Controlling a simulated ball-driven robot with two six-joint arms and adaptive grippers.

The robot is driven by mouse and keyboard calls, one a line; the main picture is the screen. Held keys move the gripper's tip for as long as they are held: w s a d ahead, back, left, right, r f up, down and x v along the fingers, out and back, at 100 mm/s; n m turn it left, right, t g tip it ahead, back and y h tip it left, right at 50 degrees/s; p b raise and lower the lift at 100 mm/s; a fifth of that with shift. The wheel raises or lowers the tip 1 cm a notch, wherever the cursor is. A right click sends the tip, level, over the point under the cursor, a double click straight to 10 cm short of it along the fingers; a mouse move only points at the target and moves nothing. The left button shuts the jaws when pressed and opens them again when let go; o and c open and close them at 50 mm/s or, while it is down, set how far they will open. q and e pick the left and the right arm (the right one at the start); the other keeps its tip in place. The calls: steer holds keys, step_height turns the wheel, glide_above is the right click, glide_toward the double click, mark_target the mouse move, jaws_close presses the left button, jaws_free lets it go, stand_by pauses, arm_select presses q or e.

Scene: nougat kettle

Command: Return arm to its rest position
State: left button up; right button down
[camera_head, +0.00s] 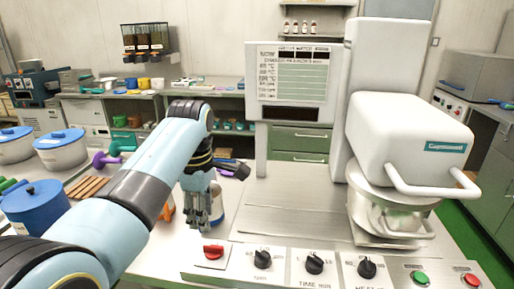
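My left arm (143,182) comes in from the lower left, rises to a bent joint and drops to the wrist. My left gripper (200,226) points down above the pale worktop, left of the kettle machine. Its fingers look close together, but their gap is not clear. A small grey container (216,203) shows just behind and right of the fingers; I cannot tell whether they touch. Part of an orange object (166,208) shows left of the gripper, mostly hidden by my arm. My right gripper is not in view.
The white kettle machine (405,135) stands at the right, with its bowl (392,214) beneath. A control panel with a red switch (213,251) and black knobs (314,263) runs along the front. A blue pot (36,206) and white blue-lidded pots (61,151) stand at the left.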

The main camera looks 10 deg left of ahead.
arm_select(q)
steer(key=s+a+f+m+t, duration=0.1)
steer(key=s+a+f+m, duration=0.25)
steer(key=s, duration=0.45)
steer(key=s+a+f+m+t, duration=0.1)
steer(key=s+a+f+m, duration=0.1)
steer(key=s+a+m, duration=0.5)
steer(key=s+r+m+t, duration=0.1)
steer(key=s+r+m, duration=0.3)
steer(key=s, duration=0.5)
steer(key=s+r+m+t, duration=0.1)
steer(key=s+r+m, duration=0.3)
steer(key=s, duration=0.4)
step_height(320, 180, down, 40)
steer(key=s+a+g+y+b, duration=0.1)
steer(key=s+a+g+b, duration=0.15)
steer(key=b, duration=0.85)
steer(key=s+f+n+b, duration=0.1)
steer(key=s+f+b, duration=0.6)
steer(key=s+f, duration=1.1)
step_height(320, 180, down, 4)
steer(key=shift+a+r+g+b, duration=0.1)
steer(key=shift+a+g+b, duration=0.25)
